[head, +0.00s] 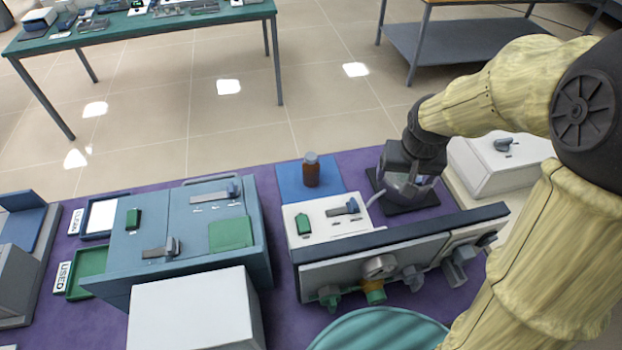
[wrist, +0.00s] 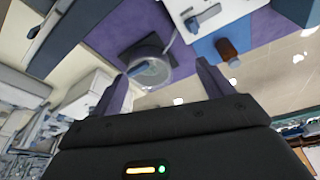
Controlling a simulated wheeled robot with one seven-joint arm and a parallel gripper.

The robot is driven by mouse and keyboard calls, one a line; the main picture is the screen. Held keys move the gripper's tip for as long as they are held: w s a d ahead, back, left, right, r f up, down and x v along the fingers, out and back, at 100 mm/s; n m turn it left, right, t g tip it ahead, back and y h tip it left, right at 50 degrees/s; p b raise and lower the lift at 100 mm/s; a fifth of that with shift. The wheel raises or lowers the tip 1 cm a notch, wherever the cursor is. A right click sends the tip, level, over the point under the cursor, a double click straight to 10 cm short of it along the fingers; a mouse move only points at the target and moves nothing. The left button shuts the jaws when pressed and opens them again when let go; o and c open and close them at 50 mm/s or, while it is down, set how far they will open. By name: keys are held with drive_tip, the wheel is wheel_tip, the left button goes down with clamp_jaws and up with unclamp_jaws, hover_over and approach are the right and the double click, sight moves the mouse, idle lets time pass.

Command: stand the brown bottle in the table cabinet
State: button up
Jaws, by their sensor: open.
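The brown bottle (head: 311,170) stands upright on a blue mat at the back of the purple table. It also shows in the wrist view (wrist: 229,52), upper right, apart from my fingers. My gripper (head: 397,190) is to the right of the bottle, over a clear round vessel; in the wrist view its two fingers (wrist: 165,85) are spread with nothing held between them. A teal box-like unit (head: 175,222) with handles stands left of the bottle. I cannot tell for sure whether it is the table cabinet, and no open interior is visible.
The clear vessel (wrist: 150,72) with a blue knob sits on a dark plate. A white-topped unit (head: 325,222) stands just in front of the bottle. A white box (head: 500,165) is at right. Green and white trays (head: 90,262) lie at left.

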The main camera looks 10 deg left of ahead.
drive_tip(key=w+a+f+n+b, duration=0.1)
drive_tip(key=w+a+f+b, duration=0.5)
drive_tip(key=w+a, duration=0.45)
drive_tip(key=t+b, duration=0.1)
drive_tip(key=b, duration=0.4)
approach(310, 159)
wheel_tip(310, 159, up, 2)
drive_tip(key=s+d, duration=0.1)
drive_tip(key=shift+s+a+r+t+y+p, duration=0.1)
drive_tip(key=shift+s+r+t+y+p, duration=0.25)
drive_tip(key=shift+r, duration=0.1)
drive_tip(key=p+x, duration=0.1)
drive_tip(key=x, duration=1.1)
drive_tip(key=shift+s, duration=0.2)
drive_tip(key=shift+w+f, duration=0.15)
drive_tip(key=shift+f, duration=0.1)
drive_tip(key=p+x, duration=0.1)
drive_tip(key=x, duration=0.4)
